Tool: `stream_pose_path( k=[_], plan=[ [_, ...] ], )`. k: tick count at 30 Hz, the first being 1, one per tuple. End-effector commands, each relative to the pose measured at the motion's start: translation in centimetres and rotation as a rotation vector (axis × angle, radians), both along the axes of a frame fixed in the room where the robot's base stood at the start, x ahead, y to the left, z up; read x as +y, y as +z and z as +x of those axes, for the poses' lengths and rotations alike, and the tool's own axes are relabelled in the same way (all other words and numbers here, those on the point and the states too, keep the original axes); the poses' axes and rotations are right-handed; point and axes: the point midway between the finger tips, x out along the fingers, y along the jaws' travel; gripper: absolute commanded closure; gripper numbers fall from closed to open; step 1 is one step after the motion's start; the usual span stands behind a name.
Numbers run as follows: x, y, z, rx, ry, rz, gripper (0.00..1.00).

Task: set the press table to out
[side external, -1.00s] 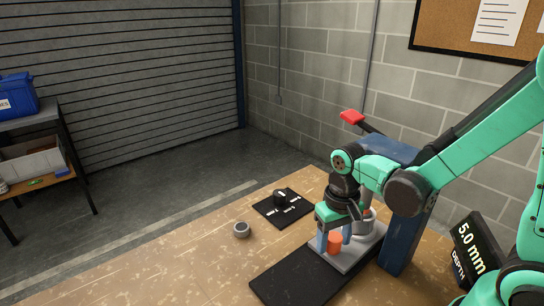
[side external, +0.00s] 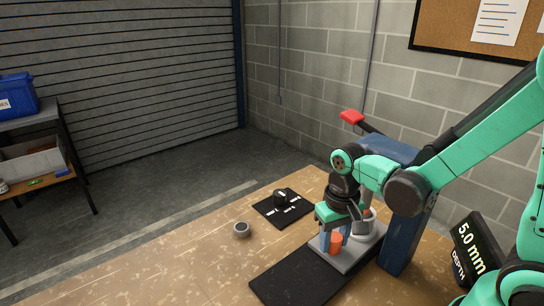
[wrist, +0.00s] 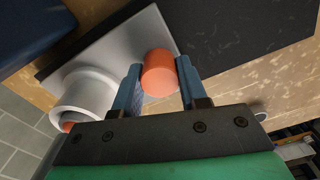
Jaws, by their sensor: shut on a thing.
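The press table is a light grey plate (side external: 347,262) on a black track (side external: 296,276), beneath the blue press (side external: 405,240). An orange knob (side external: 336,244) stands upright near the plate's front end. It also shows in the wrist view (wrist: 159,74). My gripper (wrist: 160,82) points down with its two blue fingers on either side of the knob, shut on it. In the side view my gripper (side external: 336,238) hides part of the plate. A pale round cup (wrist: 90,98) stands on the plate behind the knob, partly hidden in the side view.
The press has a red-tipped lever (side external: 351,117). A display (side external: 475,252) reads 5.0 mm depth. A black panel (side external: 270,209) with a dark knob and white marks and a grey ring (side external: 241,230) sit on the wooden bench. The black track is bare towards the front left.

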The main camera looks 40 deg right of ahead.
Motion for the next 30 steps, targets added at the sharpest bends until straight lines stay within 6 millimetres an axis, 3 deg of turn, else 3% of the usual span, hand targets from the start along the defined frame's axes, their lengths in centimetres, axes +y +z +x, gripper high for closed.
stream_pose_path(
  k=[20, 23, 30],
  plan=[
    [0.6, 0.0, 0.0, 0.001, 0.004, -0.001, 1.0],
    [2.2, 0.0, 0.1, 0.002, 0.009, 0.0, 1.0],
    [8.4, 0.0, 0.1, 0.0, 0.012, 0.0, 1.0]
  ],
)
